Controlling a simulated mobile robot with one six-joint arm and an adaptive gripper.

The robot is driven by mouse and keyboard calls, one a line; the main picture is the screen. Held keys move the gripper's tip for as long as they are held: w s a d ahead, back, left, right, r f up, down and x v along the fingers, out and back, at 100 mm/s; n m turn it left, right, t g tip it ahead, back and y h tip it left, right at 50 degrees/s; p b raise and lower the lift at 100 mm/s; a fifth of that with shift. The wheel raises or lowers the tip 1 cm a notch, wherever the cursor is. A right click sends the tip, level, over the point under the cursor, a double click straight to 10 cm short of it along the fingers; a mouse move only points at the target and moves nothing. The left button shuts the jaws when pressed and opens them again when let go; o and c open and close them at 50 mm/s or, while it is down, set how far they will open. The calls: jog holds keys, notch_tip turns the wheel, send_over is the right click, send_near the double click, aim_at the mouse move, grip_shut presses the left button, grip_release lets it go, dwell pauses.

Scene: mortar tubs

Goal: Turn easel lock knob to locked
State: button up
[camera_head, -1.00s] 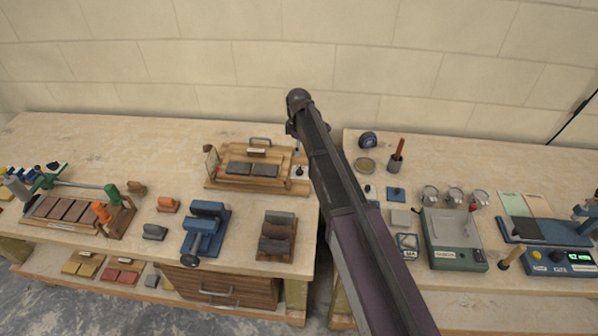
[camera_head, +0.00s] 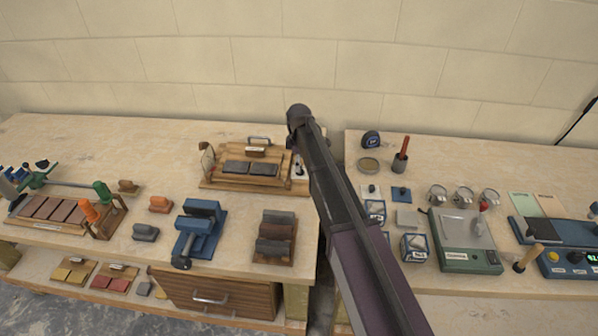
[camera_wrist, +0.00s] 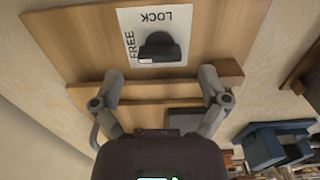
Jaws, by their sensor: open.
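In the wrist view a black easel lock knob (camera_wrist: 164,45) sits on a white label plate (camera_wrist: 183,20) fixed to a wooden board (camera_wrist: 80,40). The plate reads LOCK along the top, upside down, and FREE on the left, sideways. The knob's bar lies roughly level, with a small white mark at its lower left, on the FREE side. My gripper (camera_wrist: 160,76) is open and empty, its fingers apart below the knob and not touching it. In the head view I cannot make out the knob or the gripper's fingers.
In the head view a wooden stand with dark blocks (camera_head: 213,181) is at the back, near my arm. A blue clamp (camera_head: 200,228) and a block rack (camera_head: 276,240) stand in front. A scale (camera_head: 465,255) and several small cups are on the right table.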

jog(key=shift+f+b, duration=0.8)
jog(key=shift+f, duration=0.25)
jog(key=c, duration=1.2)
